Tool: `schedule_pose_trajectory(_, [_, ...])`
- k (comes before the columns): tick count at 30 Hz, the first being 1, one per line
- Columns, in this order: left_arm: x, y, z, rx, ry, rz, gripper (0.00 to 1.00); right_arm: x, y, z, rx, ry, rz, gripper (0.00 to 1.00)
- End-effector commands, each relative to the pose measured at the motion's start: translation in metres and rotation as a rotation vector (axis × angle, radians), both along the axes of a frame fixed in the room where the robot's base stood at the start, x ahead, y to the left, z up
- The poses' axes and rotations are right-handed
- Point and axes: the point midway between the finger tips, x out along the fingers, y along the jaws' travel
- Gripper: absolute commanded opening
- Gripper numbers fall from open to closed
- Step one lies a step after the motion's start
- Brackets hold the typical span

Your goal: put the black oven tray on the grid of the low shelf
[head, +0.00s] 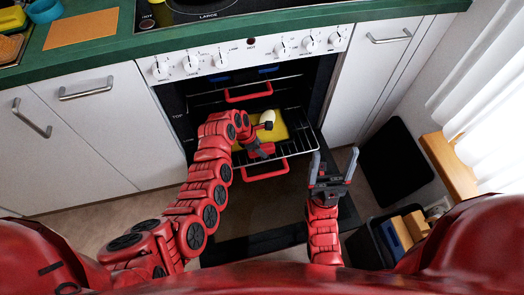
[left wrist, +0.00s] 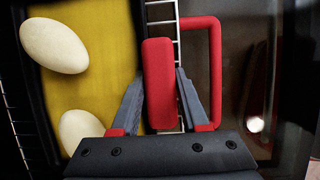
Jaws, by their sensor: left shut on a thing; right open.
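The black oven tray (left wrist: 137,40) holds a yellow layer (head: 276,132) with pale egg-shaped things (left wrist: 55,45) on it. It is inside the open oven, largely hidden by my left arm in the head view. My left gripper (head: 262,150) is shut on a red block-shaped grip (left wrist: 160,80) at the tray's near side. The wire grid (head: 299,141) shows beside and under the tray; I cannot tell whether they touch. A red loop handle (head: 265,173) sits at the grid's front. My right gripper (head: 331,172) is open and empty, right of the oven opening.
The lowered oven door (head: 255,240) lies below my arms. Another red handle (head: 248,92) is higher in the oven. A black panel (head: 395,160) and a dark bin (head: 372,245) are at right. White cabinets (head: 95,140) flank the oven at left.

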Motion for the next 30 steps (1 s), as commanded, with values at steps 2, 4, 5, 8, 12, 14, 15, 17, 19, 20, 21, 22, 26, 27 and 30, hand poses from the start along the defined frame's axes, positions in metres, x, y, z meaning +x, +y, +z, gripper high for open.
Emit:
schedule_pose_trajectory(2, [0.001,0.000,0.001,-0.001,-0.002,0.000,0.00,0.000,0.000,0.001,0.000,0.000,0.000,0.78])
schedule_pose_trajectory(4, [0.001,0.000,0.001,-0.001,-0.002,0.000,0.00,0.000,0.000,0.001,0.000,0.000,0.000,0.78])
schedule_pose_trajectory(5, [0.001,0.000,0.001,-0.001,-0.002,0.000,0.00,0.000,0.000,0.001,0.000,0.000,0.000,0.78])
schedule_pose_trajectory(8, [0.001,0.000,0.001,-0.001,-0.002,0.000,0.00,0.000,0.000,0.000,0.000,0.000,0.000,0.78])
schedule_pose_trajectory(12, [0.001,0.000,-0.001,-0.001,-0.002,0.000,0.00,0.000,0.000,-0.001,0.000,0.000,0.000,0.78])
schedule_pose_trajectory(14, [0.001,0.000,-0.002,-0.001,-0.002,0.000,0.00,0.000,0.000,-0.002,0.000,0.000,0.000,0.78])
schedule_pose_trajectory(15, [0.001,0.000,-0.003,-0.001,-0.002,0.000,0.00,0.000,0.000,-0.002,0.000,0.000,0.000,0.78])
schedule_pose_trajectory(17, [0.001,0.000,-0.004,-0.001,-0.002,0.000,0.00,0.000,0.000,-0.003,0.000,0.000,0.000,0.78])
schedule_pose_trajectory(19, [0.001,0.000,-0.006,0.000,-0.003,0.000,0.00,0.000,0.000,-0.003,0.000,0.000,0.000,0.78])
schedule_pose_trajectory(20, [0.001,0.000,-0.006,-0.001,-0.002,0.000,0.00,0.000,0.000,-0.004,0.000,0.000,0.000,0.78])
schedule_pose_trajectory(21, [0.001,0.000,-0.007,-0.001,-0.002,0.000,0.00,0.000,0.000,-0.004,0.000,0.000,0.000,0.78])
schedule_pose_trajectory(22, [0.001,0.000,-0.008,-0.001,-0.002,0.000,0.00,0.000,0.000,-0.005,0.000,0.000,0.000,0.78])
schedule_pose_trajectory(26, [0.001,0.000,-0.010,0.000,-0.003,-0.001,0.00,0.000,0.000,-0.006,0.000,0.000,0.000,0.78])
schedule_pose_trajectory(27, [0.001,0.000,-0.011,-0.001,-0.002,0.000,0.00,0.000,0.000,-0.006,0.000,0.000,0.000,0.78])
schedule_pose_trajectory(30, [0.001,0.000,-0.010,-0.001,-0.002,0.000,0.62,0.000,0.000,-0.005,0.000,0.000,0.000,0.78])
